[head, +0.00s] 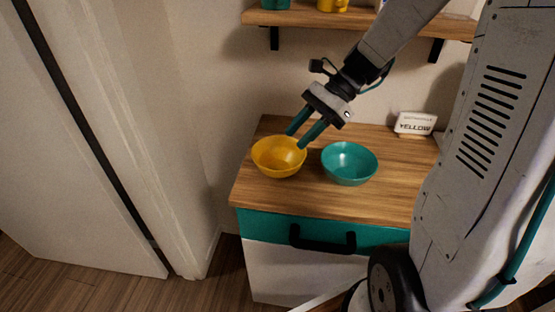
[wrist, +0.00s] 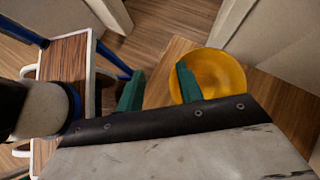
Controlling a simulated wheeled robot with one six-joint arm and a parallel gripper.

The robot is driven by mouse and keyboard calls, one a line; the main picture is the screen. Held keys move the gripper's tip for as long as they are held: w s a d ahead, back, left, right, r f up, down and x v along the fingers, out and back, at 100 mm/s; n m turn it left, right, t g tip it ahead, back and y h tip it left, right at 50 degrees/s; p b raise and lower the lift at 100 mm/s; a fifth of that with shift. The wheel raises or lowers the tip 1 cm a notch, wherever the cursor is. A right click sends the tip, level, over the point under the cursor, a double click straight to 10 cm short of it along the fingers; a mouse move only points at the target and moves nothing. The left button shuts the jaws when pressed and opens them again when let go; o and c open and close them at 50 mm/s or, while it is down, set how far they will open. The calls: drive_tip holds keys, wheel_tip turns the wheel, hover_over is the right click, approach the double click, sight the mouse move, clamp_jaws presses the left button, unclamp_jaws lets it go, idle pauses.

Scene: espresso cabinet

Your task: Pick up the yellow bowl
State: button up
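The yellow bowl (head: 278,158) sits upright on the left of the wooden cabinet top (head: 310,205). It also shows in the wrist view (wrist: 222,72), right of centre. My gripper (head: 296,141) is open, pointing down at the bowl's back right rim. In the wrist view my gripper (wrist: 158,80) has its fingers apart, with nothing visible between them but wood. The right finger overlaps the bowl's left rim in that view, and the left finger is outside it. I cannot tell whether a finger touches the bowl.
A teal bowl (head: 349,165) stands just right of the yellow one. A small sign reading "YELLOW" (head: 416,123) stands at the back right. A shelf (head: 350,24) with cups hangs above. The cabinet has a teal drawer (head: 270,228) with a black handle (head: 322,241).

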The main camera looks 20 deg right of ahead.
sight(279, 156)
drive_tip(key=w+d+f+m+t+y, duration=0.1)
drive_tip(key=w+d+f+m, duration=0.2)
drive_tip(key=w+d+f+m+t+y, duration=0.1)
drive_tip(key=w+d+f+m+t, duration=0.1)
drive_tip(key=w+d+f+m, duration=0.1)
drive_tip(key=w+d+f+m+t+y, duration=0.1)
drive_tip(key=w+d+f+m+t, duration=0.1)
drive_tip(key=m, duration=0.3)
drive_tip(key=shift+w+d+f, duration=0.5)
drive_tip(key=shift+w+d, duration=0.3)
drive_tip(key=shift+w, duration=0.1)
drive_tip(key=shift+w+f+m, duration=0.15)
drive_tip(key=shift+m, duration=0.25)
drive_tip(key=shift+t, duration=0.4)
drive_tip(key=x, duration=0.7)
drive_tip(key=shift+w+a, duration=0.25)
clamp_jaws()
